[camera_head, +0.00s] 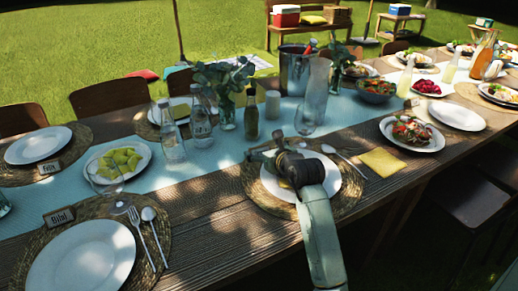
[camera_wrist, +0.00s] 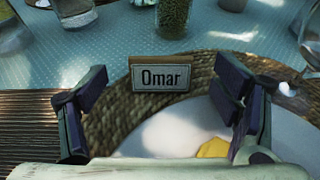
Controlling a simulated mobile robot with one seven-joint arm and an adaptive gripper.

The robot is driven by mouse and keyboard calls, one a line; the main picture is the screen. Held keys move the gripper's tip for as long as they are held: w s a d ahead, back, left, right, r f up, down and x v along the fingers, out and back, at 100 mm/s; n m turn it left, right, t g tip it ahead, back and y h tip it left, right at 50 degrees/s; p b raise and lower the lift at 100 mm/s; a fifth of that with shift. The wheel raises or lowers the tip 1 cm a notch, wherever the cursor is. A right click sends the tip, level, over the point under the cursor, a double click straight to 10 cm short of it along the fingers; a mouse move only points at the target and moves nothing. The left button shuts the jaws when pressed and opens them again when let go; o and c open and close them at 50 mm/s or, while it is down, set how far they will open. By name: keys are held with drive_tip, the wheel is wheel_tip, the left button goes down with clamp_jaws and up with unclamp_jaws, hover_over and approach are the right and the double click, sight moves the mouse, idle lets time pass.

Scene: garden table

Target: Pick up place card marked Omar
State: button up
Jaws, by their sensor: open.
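The place card marked Omar (camera_wrist: 160,77) stands upright in a wooden holder at the far edge of a woven placemat, in the wrist view. My gripper (camera_wrist: 158,113) is open, with one dark finger on each side of the card and the card ahead between them, apart from both. In the head view my gripper (camera_head: 262,152) is over the plate (camera_head: 350,182) on the near side of the table, and it hides the card there. A yellow patch (camera_wrist: 212,148) shows on the plate in the wrist view.
Glass bottles (camera_head: 171,135), a dark green bottle (camera_head: 251,115) and a tall glass (camera_head: 313,95) stand just beyond the card on the blue runner (camera_head: 215,160). A fork and spoon (camera_head: 345,157) and a yellow napkin (camera_head: 383,161) lie right of the plate. Bare wood (camera_head: 205,215) is to the left.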

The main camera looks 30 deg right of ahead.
sight(260, 149)
drive_tip(key=x, duration=0.3)
drive_tip(key=shift+w+f+p, duration=0.2)
drive_tip(key=shift+f+p, duration=0.05)
drive_tip(key=shift+p, duration=0.15)
drive_tip(key=c, duration=1.1)
drive_tip(key=shift+c, duration=0.2)
